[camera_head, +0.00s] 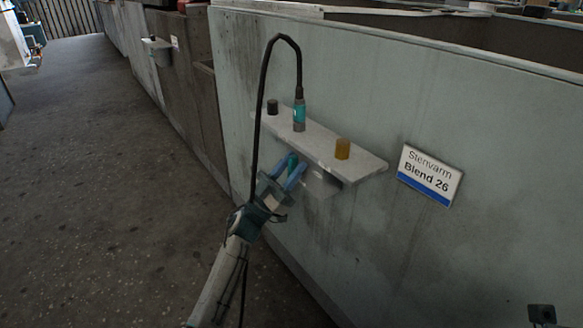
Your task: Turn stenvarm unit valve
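A grey shelf-like unit (366,168) is fixed to a pale, stained wall beside a sign (430,175) reading "Stenvarm Blend 26". On its top stand a dark knob (272,106), a teal fitting (299,116) with a black hose, and an amber cap (342,148). My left gripper (289,167) is at the unit's front, just below the shelf edge. Its blue fingers stand apart with a small teal piece (292,160) between them. I cannot tell whether they press on it, or which part is the valve.
The black hose (264,95) loops up from the teal fitting and down past my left gripper. A small dark box (541,314) shows at the bottom right. Another grey wall unit (157,48) is farther back. The dark floor (95,180) on the left is clear.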

